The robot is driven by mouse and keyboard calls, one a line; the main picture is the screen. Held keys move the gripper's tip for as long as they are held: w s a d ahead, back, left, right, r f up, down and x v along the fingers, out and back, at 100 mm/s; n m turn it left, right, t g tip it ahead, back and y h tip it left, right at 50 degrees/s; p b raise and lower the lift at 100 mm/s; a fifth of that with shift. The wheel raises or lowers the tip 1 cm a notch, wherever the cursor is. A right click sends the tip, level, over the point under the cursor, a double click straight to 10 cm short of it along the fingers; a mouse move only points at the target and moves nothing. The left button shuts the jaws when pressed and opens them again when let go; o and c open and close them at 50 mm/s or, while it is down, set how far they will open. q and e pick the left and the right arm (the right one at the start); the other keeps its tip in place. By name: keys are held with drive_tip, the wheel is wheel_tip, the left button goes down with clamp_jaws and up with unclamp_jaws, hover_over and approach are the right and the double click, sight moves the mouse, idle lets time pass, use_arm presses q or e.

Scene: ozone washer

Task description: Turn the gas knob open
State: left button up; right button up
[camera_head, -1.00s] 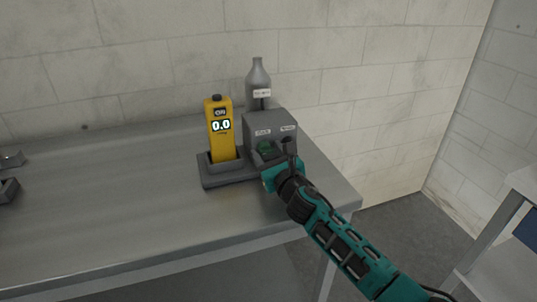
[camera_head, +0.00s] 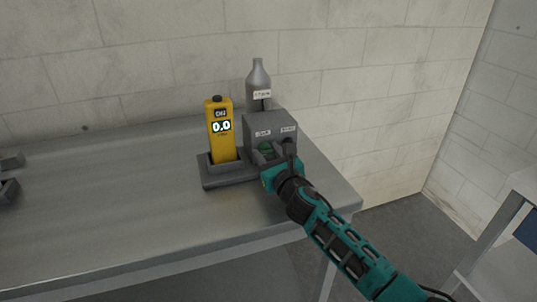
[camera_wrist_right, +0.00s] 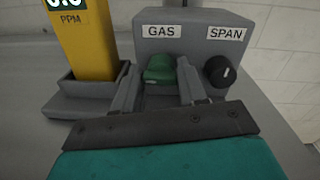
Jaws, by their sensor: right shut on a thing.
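The green gas knob (camera_wrist_right: 161,70) sits under the GAS label on the grey box (camera_head: 272,124). In the head view the knob (camera_head: 266,147) shows partly behind my right gripper (camera_head: 265,156). My right gripper also shows in the right wrist view (camera_wrist_right: 158,86), with one finger on each side of the knob, shut on it. The knob's handle looks slightly turned in the wrist view. My left gripper is not in view.
A black span knob (camera_wrist_right: 219,71) is close on the right of the gas knob. A yellow meter (camera_head: 220,135) reading 0.0 stands in its holder on the left. A grey bottle (camera_head: 258,80) stands behind the box. The metal table (camera_head: 110,200) is clear in its middle.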

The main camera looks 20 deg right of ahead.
drive_tip(key=shift+m, duration=0.3)
drive_tip(key=m+b, duration=0.1)
drive_tip(key=m, duration=0.3)
drive_tip(key=shift+d+f+m, duration=0.1)
drive_tip(key=shift+m, duration=0.3)
drive_tip(key=m+b, duration=0.1)
drive_tip(key=m, duration=0.3)
drive_tip(key=shift+m, duration=0.3)
drive_tip(key=m, duration=0.4)
drive_tip(key=shift+m+t+h+b, duration=0.3)
drive_tip(key=shift+m+b, duration=0.1)
drive_tip(key=shift+f+m, duration=0.15)
drive_tip(key=shift+m, duration=1.75)
drive_tip(key=o, duration=0.9)
